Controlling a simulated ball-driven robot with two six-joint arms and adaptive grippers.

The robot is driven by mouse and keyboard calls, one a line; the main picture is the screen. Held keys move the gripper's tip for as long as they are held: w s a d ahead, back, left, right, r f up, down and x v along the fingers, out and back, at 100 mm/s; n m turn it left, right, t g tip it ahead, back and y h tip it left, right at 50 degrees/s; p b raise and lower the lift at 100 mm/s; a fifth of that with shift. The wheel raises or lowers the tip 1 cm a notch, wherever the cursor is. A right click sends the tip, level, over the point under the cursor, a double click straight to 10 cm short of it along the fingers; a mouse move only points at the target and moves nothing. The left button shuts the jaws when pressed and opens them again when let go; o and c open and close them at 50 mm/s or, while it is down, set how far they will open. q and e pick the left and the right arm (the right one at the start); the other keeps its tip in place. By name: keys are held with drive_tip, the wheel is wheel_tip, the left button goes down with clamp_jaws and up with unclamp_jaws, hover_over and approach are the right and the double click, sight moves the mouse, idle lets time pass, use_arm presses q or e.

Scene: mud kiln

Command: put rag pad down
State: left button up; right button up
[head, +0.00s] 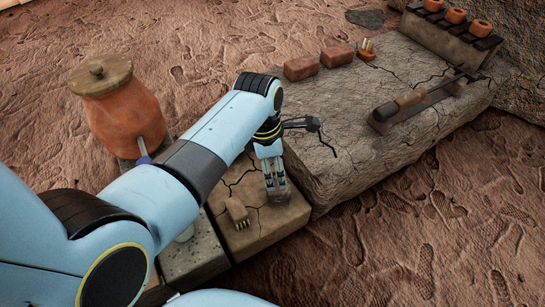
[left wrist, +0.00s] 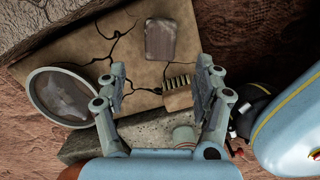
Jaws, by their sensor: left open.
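The rag pad, a small grey-brown square (left wrist: 160,40), lies flat on the cracked tan slab (left wrist: 82,40) in the left wrist view. In the head view the pad (head: 281,197) shows partly behind my left fingers. My left gripper (head: 270,184) points down over the slab close to the pad. In the left wrist view its two fingers (left wrist: 161,78) are spread apart with nothing held between them, and the pad shows beyond their tips. Whether a fingertip touches the pad I cannot tell. My right gripper is not in view.
A brush (head: 237,212) lies beside the pad. A round dish (left wrist: 62,97) is left of the fingers in the wrist view. A lidded clay jar (head: 120,108) stands left. The long stone slab (head: 345,125) carries bricks (head: 301,67) and a dark tool (head: 425,98).

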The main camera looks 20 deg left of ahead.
use_arm(q)
drive_tip(key=shift+r, duration=0.55)
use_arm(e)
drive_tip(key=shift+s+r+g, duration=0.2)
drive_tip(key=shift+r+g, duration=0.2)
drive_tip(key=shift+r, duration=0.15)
use_arm(q)
drive_tip(key=shift+s+a, duration=0.1)
drive_tip(key=s+a+r+m+t+y, duration=0.1)
drive_tip(key=s+a+m, duration=0.3)
drive_tip(key=s+m, duration=0.25)
drive_tip(key=s+a+m+t, duration=0.1)
drive_tip(key=s+a+m, duration=0.35)
drive_tip(key=s, duration=0.25)
drive_tip(key=s+a+r+m+t, duration=0.1)
drive_tip(key=s+r+m+t, duration=0.2)
drive_tip(key=s+r+m, duration=0.5)
wheel_tip(320, 180, up, 4)
drive_tip(key=m, duration=0.6)
drive_tip(key=shift+s+a+f, duration=0.15)
drive_tip(key=shift+s+a, duration=0.05)
drive_tip(key=shift+a, duration=0.1)
